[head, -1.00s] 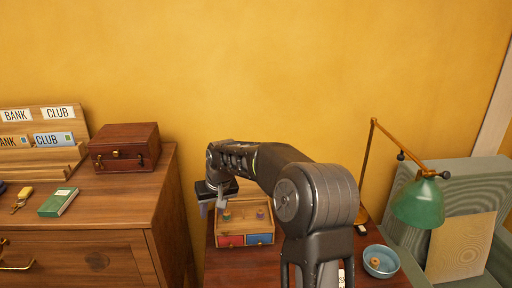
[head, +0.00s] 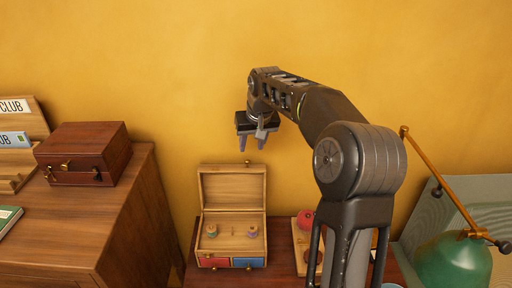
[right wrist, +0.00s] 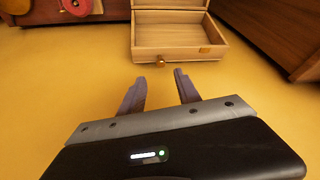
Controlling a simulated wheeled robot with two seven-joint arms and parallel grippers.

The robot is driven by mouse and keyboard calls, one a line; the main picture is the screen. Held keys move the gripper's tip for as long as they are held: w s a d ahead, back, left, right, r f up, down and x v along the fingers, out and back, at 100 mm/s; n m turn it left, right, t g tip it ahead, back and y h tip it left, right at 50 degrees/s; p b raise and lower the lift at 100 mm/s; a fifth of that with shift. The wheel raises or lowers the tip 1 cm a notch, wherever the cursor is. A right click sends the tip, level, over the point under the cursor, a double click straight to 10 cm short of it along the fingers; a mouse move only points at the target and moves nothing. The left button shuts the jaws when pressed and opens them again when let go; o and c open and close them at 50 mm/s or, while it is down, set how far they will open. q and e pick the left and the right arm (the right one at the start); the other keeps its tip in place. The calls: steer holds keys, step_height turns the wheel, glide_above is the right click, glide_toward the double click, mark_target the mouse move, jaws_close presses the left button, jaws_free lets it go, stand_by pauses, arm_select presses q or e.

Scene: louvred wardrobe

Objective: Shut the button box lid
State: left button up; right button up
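The button box (head: 232,246) is a light wooden box with a red and a blue drawer front, standing on the dark table. Its lid (head: 232,184) stands open and upright at the back; spools show inside the box. My right gripper (head: 252,147) is open and empty, fingers pointing down, above the lid's upper edge and apart from it. The right wrist view shows its two spread fingers (right wrist: 158,84) with nothing between them, and the open wooden lid (right wrist: 175,30) with a brass catch beyond the fingertips. My left gripper is not in view.
A red pincushion (head: 306,219) on a wooden stand is right of the box. A green lamp (head: 454,262) stands at right. A dresser (head: 110,225) with a dark brown case (head: 80,152) is at left. The yellow wall (head: 190,70) is behind.

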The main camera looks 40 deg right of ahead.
mark_target(247, 161)
steer(key=shift+p+x, duration=0.8)
steer(key=shift+x, duration=3)
steer(key=shift+a, duration=0.1)
steer(key=shift+c, duration=0.2)
jaws_close()
